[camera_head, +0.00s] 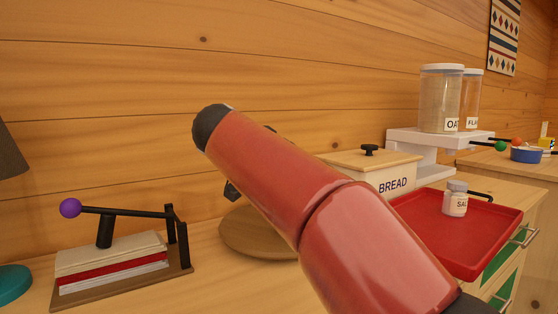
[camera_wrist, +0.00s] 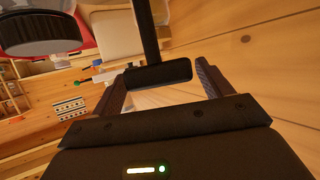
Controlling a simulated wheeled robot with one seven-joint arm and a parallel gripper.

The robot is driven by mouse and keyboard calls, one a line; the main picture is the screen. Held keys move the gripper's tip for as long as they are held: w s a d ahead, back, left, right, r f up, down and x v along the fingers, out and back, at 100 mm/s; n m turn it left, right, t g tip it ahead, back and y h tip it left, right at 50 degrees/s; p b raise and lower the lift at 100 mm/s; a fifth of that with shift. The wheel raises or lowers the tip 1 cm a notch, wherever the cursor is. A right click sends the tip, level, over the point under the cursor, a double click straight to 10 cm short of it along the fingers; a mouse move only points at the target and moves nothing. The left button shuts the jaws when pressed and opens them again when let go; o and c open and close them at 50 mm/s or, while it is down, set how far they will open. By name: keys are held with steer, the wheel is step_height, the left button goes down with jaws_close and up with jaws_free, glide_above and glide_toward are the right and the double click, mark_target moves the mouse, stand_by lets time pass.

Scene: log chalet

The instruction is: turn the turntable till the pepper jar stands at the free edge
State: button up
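The turntable (camera_head: 258,238) is a round wooden disc on the counter in the head view, largely hidden behind my red arm. The pepper jar cannot be made out in the head view. In the wrist view, a large dark round lid-like thing (camera_wrist: 40,40) is cut off at the upper left; I cannot tell whether it is the pepper jar. My gripper (camera_wrist: 160,72) has its two fingers wide apart. A black post with a crosspiece (camera_wrist: 158,75) reaches between the fingertips; I cannot tell whether it touches them. The head view shows only dark bits past my arm.
A red tray (camera_head: 425,233) with a salt jar (camera_head: 455,203) lies to the right. A bread box (camera_head: 372,170) and a white stand (camera_head: 420,142) with canisters are behind. A lever device with a purple knob (camera_head: 70,208) stands at the left. The log wall closes the back.

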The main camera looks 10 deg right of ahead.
steer(key=shift+o, duration=0.7)
steer(key=v, duration=0.7)
steer(key=shift+s+a, duration=0.2)
steer(key=shift+s, duration=0.1)
